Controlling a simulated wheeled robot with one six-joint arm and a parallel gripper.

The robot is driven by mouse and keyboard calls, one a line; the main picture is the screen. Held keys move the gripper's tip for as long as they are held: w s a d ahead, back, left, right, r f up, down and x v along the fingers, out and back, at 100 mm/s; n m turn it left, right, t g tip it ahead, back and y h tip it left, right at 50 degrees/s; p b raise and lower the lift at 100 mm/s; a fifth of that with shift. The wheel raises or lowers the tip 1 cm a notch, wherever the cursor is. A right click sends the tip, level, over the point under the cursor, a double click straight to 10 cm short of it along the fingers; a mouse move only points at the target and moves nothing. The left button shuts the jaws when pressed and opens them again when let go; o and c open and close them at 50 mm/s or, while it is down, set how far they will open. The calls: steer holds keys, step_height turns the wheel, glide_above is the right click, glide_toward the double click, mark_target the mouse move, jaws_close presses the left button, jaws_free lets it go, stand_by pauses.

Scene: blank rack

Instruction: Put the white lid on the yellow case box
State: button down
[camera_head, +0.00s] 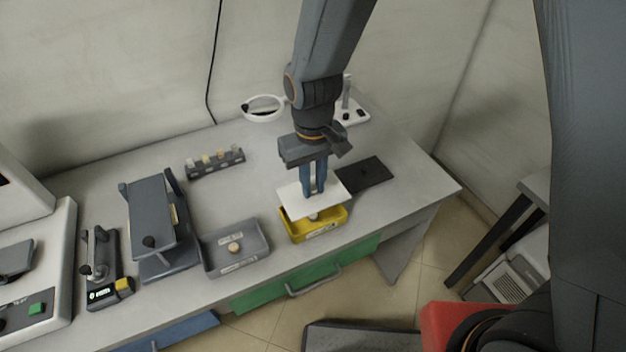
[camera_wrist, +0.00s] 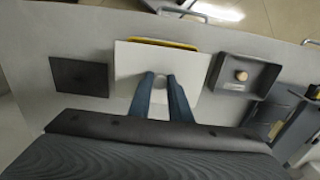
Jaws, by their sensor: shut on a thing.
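The white lid (camera_head: 296,199) is a flat pale plate held by my gripper (camera_head: 314,193), whose blue fingers are shut on it from above. The yellow case box (camera_head: 322,231) stands on the table near the front edge, directly under and in front of the lid. The lid covers the back of the box and looks slightly tilted; I cannot tell whether they touch. In the wrist view the lid (camera_wrist: 133,62) fills the middle between and around my fingers (camera_wrist: 160,82), and only a yellow strip of the box (camera_wrist: 165,43) shows past its edge.
A grey tray (camera_head: 262,262) with a small round tan object (camera_head: 234,247) stands left of the box. A dark mat (camera_head: 376,174) lies to its right. A small rack (camera_head: 216,165) stands behind, and a grey stand (camera_head: 152,215) is further left. The table's right end is clear.

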mark_target(313, 196)
steer(key=shift+f+b, duration=1.15)
steer(key=shift+f, duration=1.25)
steer(key=shift+p, duration=0.65)
steer(key=shift+f+b, duration=0.4)
steer(key=shift+f, duration=0.4)
steer(key=c, duration=1.6)
jaws_free()
steer(key=shift+o, duration=0.2)
steer(key=shift+r+b, duration=0.75)
steer(key=shift+r, duration=3.15)
